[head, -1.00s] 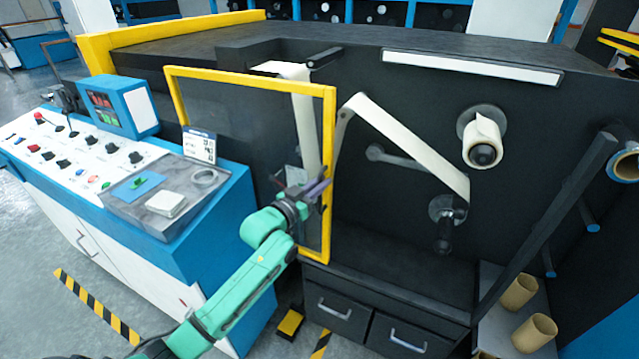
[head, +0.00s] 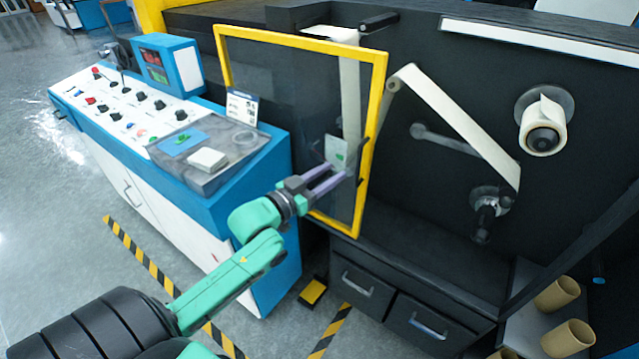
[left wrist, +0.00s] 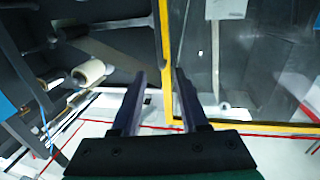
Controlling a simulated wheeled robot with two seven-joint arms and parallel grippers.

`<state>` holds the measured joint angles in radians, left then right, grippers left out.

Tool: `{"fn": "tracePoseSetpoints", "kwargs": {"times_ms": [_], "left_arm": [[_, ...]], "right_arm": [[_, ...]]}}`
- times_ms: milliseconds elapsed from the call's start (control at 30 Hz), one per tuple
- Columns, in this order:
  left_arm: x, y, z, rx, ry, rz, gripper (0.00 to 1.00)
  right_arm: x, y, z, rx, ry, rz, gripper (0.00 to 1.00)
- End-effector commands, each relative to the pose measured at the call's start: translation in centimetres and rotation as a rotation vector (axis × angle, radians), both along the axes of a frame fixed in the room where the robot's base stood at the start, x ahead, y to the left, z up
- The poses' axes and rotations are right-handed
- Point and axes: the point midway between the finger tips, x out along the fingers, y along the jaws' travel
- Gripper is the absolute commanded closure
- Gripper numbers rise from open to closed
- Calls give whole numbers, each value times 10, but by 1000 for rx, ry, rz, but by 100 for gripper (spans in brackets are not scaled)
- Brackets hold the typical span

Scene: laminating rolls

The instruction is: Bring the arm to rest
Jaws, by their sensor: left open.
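My left gripper (head: 338,177) is open and empty, with its two purple-grey fingers apart in front of the yellow-framed clear door (head: 302,42). In the head view its fingertips overlap the lower right part of the pane, left of the right post. In the left wrist view, the open fingers (left wrist: 159,78) point towards the door's yellow post (left wrist: 166,45), which shows beyond the gap between them. Whether they touch the door is unclear. My green left arm reaches in from the lower left. My right gripper is not in view.
The blue and white control console (head: 215,235) stands close left of the arm. The dark laminating machine (head: 440,245) has a cream web (head: 450,115) and a roll (head: 543,128) on its face. Cardboard cores (head: 557,295) sit at lower right. Open floor lies left.

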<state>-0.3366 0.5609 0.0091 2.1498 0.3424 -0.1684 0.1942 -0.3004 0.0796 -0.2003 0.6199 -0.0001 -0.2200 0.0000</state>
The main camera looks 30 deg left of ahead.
Motion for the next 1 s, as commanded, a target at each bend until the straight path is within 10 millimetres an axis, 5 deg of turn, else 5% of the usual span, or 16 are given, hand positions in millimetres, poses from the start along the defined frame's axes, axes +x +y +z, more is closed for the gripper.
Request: {"fn": "tracePoseSetpoints", "kwargs": {"times_ms": [233,767,867,967,1000], "left_arm": [[-31,8,0,0,0,-1,56],[-32,9,-1,1,3,2,56],[-30,21,-26,9,45,34,56],[-29,46,-90,30,160,105,56],[-33,58,-125,43,223,139,56]], "right_arm": [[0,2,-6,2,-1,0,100],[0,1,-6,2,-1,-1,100],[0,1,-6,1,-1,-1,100],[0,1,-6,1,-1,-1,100],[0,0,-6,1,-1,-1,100]]}}
